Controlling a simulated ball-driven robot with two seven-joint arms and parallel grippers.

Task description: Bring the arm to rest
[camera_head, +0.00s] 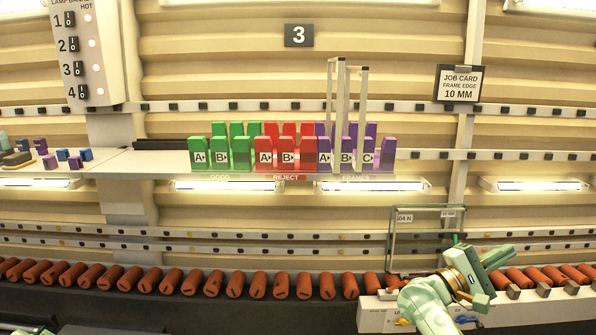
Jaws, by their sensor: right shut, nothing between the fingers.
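My right arm comes up from the bottom edge at the lower right. My right gripper (498,264) is shut and empty, tilted to the right, in front of the row of rollers and above a pale bench unit (385,316). No object shows between its fingers. My left gripper does not show; only a small pale green part lies at the bottom left edge.
A thin glass-like frame (391,235) stands just behind my right gripper. Orange-red rollers (235,284) run across the front. A shelf (160,165) holds green, red and purple lettered blocks, with a pale upright frame (340,110) among them. A switch panel (85,50) hangs at upper left.

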